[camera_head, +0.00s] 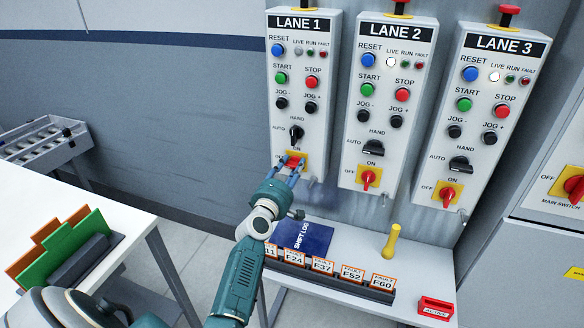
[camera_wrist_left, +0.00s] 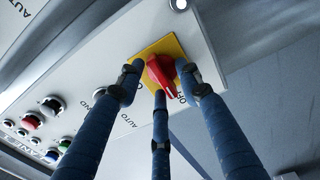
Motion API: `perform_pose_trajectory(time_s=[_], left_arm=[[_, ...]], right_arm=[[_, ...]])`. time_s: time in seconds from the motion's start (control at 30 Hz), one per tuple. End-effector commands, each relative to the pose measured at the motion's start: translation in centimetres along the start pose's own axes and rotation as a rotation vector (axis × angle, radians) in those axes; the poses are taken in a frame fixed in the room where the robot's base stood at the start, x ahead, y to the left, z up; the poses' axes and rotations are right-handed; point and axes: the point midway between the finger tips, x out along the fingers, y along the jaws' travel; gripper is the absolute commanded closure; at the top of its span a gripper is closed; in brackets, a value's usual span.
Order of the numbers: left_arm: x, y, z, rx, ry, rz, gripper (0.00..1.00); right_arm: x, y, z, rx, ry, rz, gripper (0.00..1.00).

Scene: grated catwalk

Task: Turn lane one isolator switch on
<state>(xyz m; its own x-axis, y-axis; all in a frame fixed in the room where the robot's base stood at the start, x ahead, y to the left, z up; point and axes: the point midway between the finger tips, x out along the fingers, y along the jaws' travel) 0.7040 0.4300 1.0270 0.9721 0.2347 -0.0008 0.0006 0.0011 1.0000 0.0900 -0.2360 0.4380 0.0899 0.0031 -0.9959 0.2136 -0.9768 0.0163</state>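The lane 1 isolator switch (camera_head: 293,160) is a red knob on a yellow plate at the bottom of the LANE 1 panel (camera_head: 299,90). My left gripper (camera_head: 290,168) is at it, its blue fingers partly covering knob and plate. In the left wrist view the red knob (camera_wrist_left: 163,73) lies between the three spread fingers of my left gripper (camera_wrist_left: 161,84), one on each side and one below. Its handle slants towards partly hidden lettering that looks like OFF. Finger contact is unclear. The lane 1 LIVE lamp (camera_head: 298,51) looks grey and unlit. My right gripper is not in view.
LANE 2 (camera_head: 390,100) and LANE 3 (camera_head: 484,110) panels stand to the right with white LIVE lamps. Below, a shelf holds a blue shift log (camera_head: 303,238), fault cards (camera_head: 322,267) and a yellow-handled object (camera_head: 392,241). A white table (camera_head: 120,212) is at left.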

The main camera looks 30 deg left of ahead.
Motion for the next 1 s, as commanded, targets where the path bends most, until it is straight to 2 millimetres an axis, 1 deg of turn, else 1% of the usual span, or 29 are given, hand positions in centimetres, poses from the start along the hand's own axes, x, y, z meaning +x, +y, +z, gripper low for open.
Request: perform_pose_trajectory(time_s=[0.17,0.27,0.3,0.33,0.37,0.57,0.73,0.87,1.0], left_arm=[[-0.01,-0.01,0.00,0.001,0.000,0.000,0.65],[-0.02,-0.01,0.00,0.001,0.000,0.000,0.82],[-0.03,-0.01,0.00,0.001,0.000,0.000,0.91],[-0.03,-0.02,0.00,0.001,0.000,0.000,0.96],[-0.03,-0.02,0.00,0.001,0.000,0.000,1.00],[-0.05,-0.05,0.01,0.004,0.000,-0.001,1.00],[-0.05,-0.08,0.00,0.039,-0.001,-0.001,1.00],[-0.05,-0.08,0.05,0.098,-0.001,-0.001,1.00],[-0.05,-0.12,0.09,0.198,-0.002,-0.002,1.00]], right_arm=[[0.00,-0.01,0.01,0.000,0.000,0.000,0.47],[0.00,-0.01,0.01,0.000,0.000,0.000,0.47],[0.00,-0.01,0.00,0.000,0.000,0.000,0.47],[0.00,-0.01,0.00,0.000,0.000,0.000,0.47],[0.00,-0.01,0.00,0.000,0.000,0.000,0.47],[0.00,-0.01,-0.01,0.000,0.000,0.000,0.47],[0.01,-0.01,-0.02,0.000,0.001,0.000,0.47],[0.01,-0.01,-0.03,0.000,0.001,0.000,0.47],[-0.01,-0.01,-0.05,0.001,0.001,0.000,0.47]])
